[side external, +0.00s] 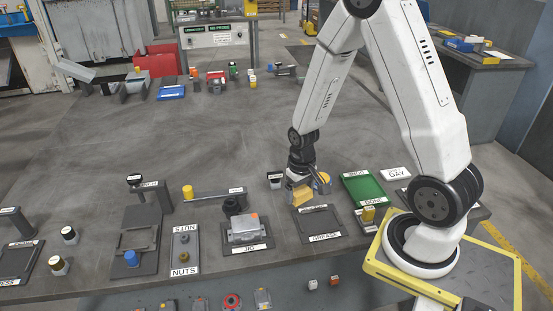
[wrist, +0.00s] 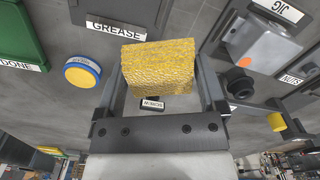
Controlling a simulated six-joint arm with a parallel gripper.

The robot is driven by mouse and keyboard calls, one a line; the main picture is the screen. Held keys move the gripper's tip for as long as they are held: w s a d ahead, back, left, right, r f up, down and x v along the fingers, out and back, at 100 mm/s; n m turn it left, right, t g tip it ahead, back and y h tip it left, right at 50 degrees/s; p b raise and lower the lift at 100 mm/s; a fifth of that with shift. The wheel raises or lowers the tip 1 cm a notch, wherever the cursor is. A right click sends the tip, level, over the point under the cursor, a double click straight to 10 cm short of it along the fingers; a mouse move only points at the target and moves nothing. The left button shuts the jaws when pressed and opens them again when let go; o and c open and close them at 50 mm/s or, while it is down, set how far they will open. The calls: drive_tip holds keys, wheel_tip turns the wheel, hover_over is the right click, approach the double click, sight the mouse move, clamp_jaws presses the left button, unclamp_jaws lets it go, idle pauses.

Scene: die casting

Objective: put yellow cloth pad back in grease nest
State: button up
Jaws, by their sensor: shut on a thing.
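The yellow cloth pad (wrist: 158,68) is a textured block between the fingers of my gripper (wrist: 160,85) in the wrist view. My gripper is shut on it. In the side view the pad (side external: 300,196) shows under my gripper (side external: 301,186), behind and left of the grease nest. The grease nest (side external: 318,223) is a dark, shallow framed recess with a GREASE label at its front edge, and it looks empty. In the wrist view, part of the nest (wrist: 125,11) shows at the top edge, beyond the pad. The pad is not over the nest.
A round yellow and blue tin (wrist: 82,73) stands close beside my gripper. A green DONE tray (side external: 365,187) lies right of the nest. A jig (side external: 247,229) with a grey metal casting stands left of it. A small dark labelled block (side external: 275,180) is close behind.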

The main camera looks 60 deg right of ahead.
drive_tip(key=s+d+m, duration=0.2)
drive_tip(key=s+m, duration=0.2)
drive_tip(key=s, duration=0.1)
drive_tip(key=shift+s+d+f+m, duration=0.25)
drive_tip(key=shift+d+f+m, duration=0.1)
drive_tip(key=shift+f+m, duration=0.1)
hover_over(319, 222)
drive_tip(key=shift+f, duration=2.2)
drive_tip(key=shift+f, duration=0.15)
drive_tip(key=shift+f, duration=1.65)
drive_tip(key=shift+f, duration=0.1)
drive_tip(key=o, duration=0.9)
